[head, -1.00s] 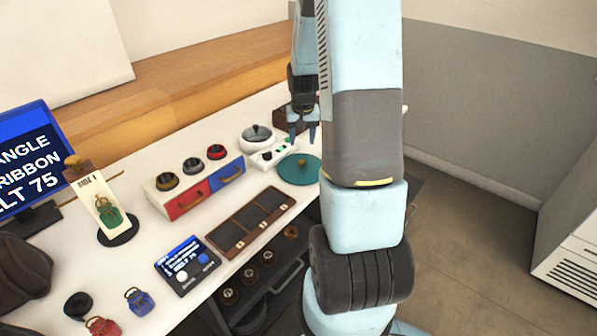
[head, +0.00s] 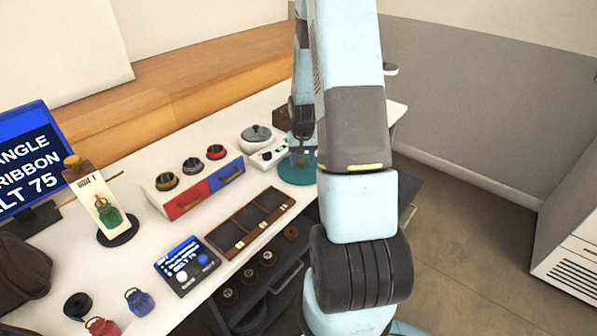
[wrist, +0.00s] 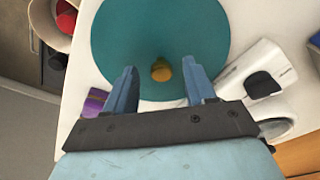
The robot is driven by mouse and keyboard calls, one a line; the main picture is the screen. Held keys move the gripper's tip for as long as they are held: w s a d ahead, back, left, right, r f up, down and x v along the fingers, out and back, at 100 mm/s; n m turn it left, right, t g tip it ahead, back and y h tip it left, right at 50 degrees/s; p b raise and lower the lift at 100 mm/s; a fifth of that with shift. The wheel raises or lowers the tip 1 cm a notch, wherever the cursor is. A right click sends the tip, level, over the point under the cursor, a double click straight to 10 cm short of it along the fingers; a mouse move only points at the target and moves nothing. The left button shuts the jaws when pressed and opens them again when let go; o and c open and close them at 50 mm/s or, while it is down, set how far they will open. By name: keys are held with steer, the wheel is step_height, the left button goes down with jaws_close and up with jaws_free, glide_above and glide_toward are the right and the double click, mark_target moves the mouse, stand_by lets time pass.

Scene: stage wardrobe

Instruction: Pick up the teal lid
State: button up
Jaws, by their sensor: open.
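The teal lid (head: 290,175) is a flat round disc lying on the white table at its right end, partly hidden by my arm in the head view. In the wrist view the teal lid (wrist: 160,35) fills the upper middle, with a small yellow-brown knob (wrist: 161,70) on it. My gripper (wrist: 160,88) is open, its two blue fingers on either side of the knob and apart from it. My gripper (head: 303,158) also shows over the lid in the head view. The exact height of the fingertips above the lid cannot be told.
A white device (head: 268,152) and a grey-lidded pot (head: 257,136) stand close left of the lid. A drawer box (head: 200,185) and a brown compartment tray (head: 238,222) are further left. A purple item (wrist: 95,101) lies near one finger in the wrist view.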

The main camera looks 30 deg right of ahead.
steer(key=shift+f, duration=0.35)
jaws_close()
stand_by(0.3)
